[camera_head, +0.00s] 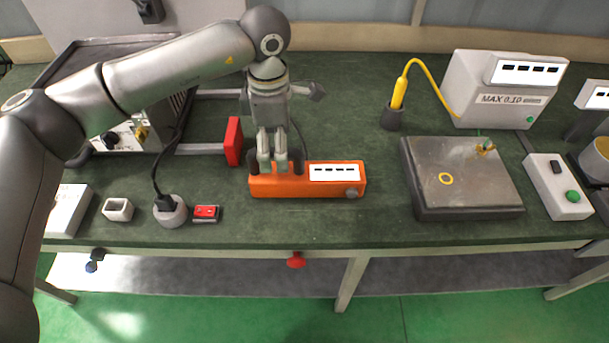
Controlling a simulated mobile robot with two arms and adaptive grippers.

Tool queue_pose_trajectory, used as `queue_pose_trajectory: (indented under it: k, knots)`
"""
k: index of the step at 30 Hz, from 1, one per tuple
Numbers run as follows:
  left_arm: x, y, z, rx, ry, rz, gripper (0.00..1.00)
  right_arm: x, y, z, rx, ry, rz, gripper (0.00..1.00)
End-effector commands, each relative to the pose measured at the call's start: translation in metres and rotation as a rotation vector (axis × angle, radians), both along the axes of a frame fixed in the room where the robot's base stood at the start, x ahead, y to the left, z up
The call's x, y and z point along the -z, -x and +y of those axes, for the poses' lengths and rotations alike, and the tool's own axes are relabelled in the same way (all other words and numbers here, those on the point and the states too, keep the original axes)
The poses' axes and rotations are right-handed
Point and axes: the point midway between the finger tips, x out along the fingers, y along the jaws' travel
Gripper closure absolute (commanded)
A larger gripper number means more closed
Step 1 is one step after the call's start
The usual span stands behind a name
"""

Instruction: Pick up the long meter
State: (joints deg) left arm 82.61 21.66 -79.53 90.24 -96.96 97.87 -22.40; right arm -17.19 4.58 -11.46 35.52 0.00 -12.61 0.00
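The long meter (325,188) is an orange box with a white display strip (335,172) and a grey knob at its right end. It lies lengthwise near the front edge of the green table. My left gripper (272,168) points down at the left part of the meter, with its fingertips at the top of the box. Dark pieces stand on both sides of the fingers. I cannot tell whether the fingers are open or closed on anything there. My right gripper is not in view.
A red block (233,142) stands just behind the meter's left end. A small red-topped box (206,213) and a round socket (171,212) are to the left. A grey plate (430,170) is to the right. Table between meter and plate is clear.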

Motion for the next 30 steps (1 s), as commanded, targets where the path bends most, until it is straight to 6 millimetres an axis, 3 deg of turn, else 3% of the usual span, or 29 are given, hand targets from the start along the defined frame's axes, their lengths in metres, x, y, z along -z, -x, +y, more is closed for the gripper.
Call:
queue_pose_trajectory:
  k: [3,11,21,27,30]
  knots:
    - [0.018,0.000,0.000,0.000,0.001,0.002,0.18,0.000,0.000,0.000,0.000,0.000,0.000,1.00]
    - [0.034,0.000,0.000,0.001,0.002,0.001,0.18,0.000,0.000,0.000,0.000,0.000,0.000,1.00]
    - [0.078,-0.001,0.002,0.001,0.002,0.002,0.18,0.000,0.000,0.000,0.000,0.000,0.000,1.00]
    - [0.080,-0.001,0.002,0.002,0.003,0.000,0.18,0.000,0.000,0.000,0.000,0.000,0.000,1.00]
    - [0.080,-0.001,0.002,0.002,0.003,0.000,0.29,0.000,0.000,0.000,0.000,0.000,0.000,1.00]
